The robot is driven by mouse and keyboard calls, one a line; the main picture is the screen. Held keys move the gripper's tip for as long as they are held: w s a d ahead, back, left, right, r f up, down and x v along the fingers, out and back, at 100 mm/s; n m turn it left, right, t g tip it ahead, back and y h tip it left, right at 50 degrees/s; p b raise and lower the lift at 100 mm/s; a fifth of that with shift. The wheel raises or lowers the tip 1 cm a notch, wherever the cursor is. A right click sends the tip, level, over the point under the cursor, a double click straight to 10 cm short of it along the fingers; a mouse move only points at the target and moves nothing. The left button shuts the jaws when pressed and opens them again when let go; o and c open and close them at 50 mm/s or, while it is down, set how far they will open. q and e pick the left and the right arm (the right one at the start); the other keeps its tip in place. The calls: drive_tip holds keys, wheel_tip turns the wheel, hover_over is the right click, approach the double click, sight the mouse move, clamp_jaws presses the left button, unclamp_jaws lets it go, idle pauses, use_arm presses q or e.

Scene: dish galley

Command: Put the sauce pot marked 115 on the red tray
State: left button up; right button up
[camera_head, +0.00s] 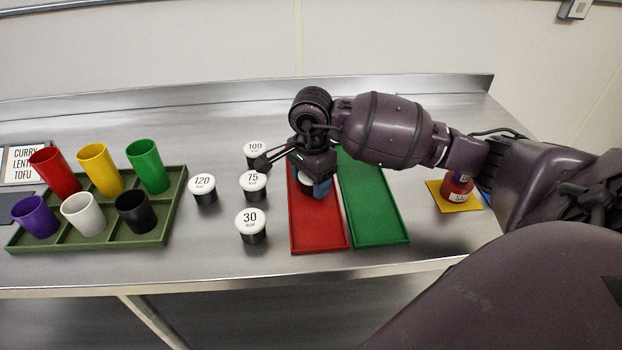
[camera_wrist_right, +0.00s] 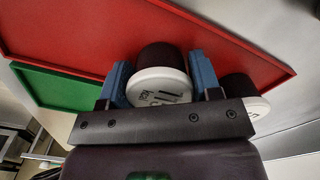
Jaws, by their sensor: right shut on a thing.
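My right gripper (camera_head: 310,182) is over the far half of the red tray (camera_head: 318,228). It is shut on a sauce pot with a white lid (camera_head: 305,178), mostly hidden by the gripper in the head view. In the right wrist view the pot (camera_wrist_right: 160,86) sits between the two blue fingers, dark body towards the red tray (camera_wrist_right: 120,38). Its lid print is only partly readable and looks like 115 kcal. I cannot tell whether the pot touches the tray. My left gripper is not in view.
Pots marked 120 (camera_head: 203,187), 100 (camera_head: 255,150), 75 (camera_head: 253,182) and 30 (camera_head: 251,222) stand left of the red tray. A green tray (camera_head: 378,222) adjoins its right. A green crate (camera_head: 150,240) with coloured cups is at left; a red sauce jar (camera_head: 456,188) at right.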

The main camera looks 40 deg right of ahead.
drive_tip(key=shift+f, duration=0.15)
drive_tip(key=o, duration=0.9)
wheel_tip(320, 180, up, 12)
drive_tip(key=shift+r+p, duration=0.25)
drive_tip(key=shift+p, duration=0.15)
drive_tip(key=shift+f, duration=0.1)
